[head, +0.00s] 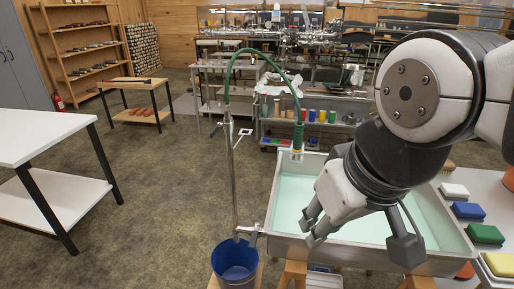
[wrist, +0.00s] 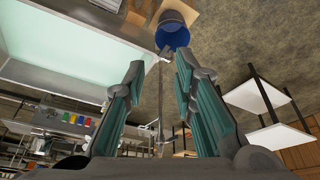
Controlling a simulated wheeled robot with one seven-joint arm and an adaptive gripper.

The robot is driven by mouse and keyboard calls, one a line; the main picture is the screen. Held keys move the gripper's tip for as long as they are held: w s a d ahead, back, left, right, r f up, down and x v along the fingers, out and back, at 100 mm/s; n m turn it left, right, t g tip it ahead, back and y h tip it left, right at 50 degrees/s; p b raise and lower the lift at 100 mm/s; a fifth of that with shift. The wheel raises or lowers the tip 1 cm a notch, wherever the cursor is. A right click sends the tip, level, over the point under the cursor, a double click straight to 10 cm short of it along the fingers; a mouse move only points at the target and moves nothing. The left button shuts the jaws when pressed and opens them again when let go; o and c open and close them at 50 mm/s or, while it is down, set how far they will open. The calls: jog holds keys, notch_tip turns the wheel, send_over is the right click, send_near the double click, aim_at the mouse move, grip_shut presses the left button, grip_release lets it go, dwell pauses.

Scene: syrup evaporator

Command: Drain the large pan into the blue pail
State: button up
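The large pan (head: 455,262) is a wide metal tray of pale green liquid. In the wrist view its liquid surface (wrist: 70,50) fills the upper left. The blue pail (head: 235,262) stands below the pan's front left corner, and its blue side shows in the wrist view (wrist: 172,38). A metal drain fitting (head: 252,231) juts from that corner above the pail. I cannot tell its valve position, nor see a stream. My gripper (head: 309,228) is over the pan's front left part, right of the fitting. Its fingers (wrist: 160,72) are apart and empty.
A standpipe (head: 231,170) with a green hose (head: 250,54) rises beside the pan's left side; the hose end hangs over the pan's back edge. Coloured blocks (head: 484,233) lie on a table to the right. A white table (head: 40,135) stands left, with open floor between.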

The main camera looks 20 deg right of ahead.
jog(key=o, duration=0.3)
jog(key=shift+w, duration=0.1)
jog(key=m+g, duration=0.4)
jog(key=m, duration=0.2)
send_over(253, 240)
notch_tip(253, 240, down, 23)
notch_tip(253, 240, down, 13)
jog(key=shift+d+f+b, duration=0.1)
jog(key=shift+f+b, duration=0.05)
jog(key=shift+b, duration=0.4)
jog(key=shift+c, duration=0.4)
grip_shut()
